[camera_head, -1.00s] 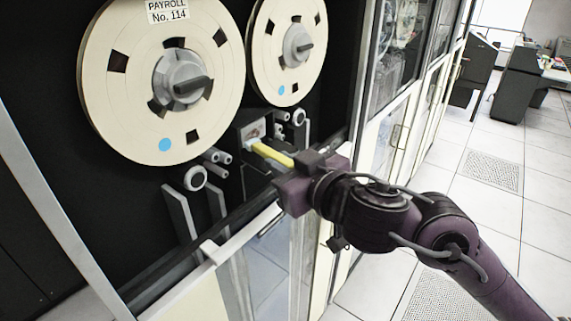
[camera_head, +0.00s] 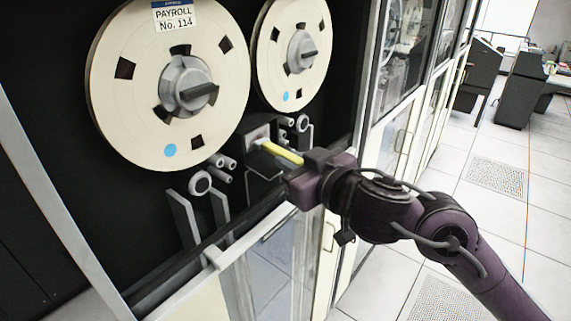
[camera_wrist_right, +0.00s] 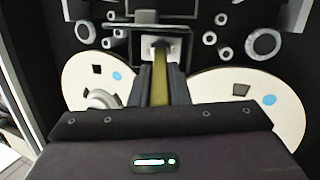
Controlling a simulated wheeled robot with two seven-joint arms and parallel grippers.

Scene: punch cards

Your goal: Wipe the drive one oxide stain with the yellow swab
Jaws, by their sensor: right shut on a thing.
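My right gripper (camera_head: 302,168) is shut on the yellow swab (camera_head: 281,153). The swab points away from the gripper, toward the tape head block (camera_head: 259,134) between and below the two reels. In the right wrist view the swab (camera_wrist_right: 159,90) lies between the fingers (camera_wrist_right: 159,84), with its far end at the pale plate of the head block (camera_wrist_right: 158,46). I cannot tell whether the tip touches the plate. The oxide stain is too small or hidden to make out. My left gripper is not in view.
A large cream reel (camera_head: 130,90) labelled PAYROLL No. 114 and a second reel (camera_head: 285,70) sit above. Rollers (camera_head: 200,183) and grey guide plates (camera_head: 184,222) stand left of the head block. The open door frame (camera_head: 236,236) runs below.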

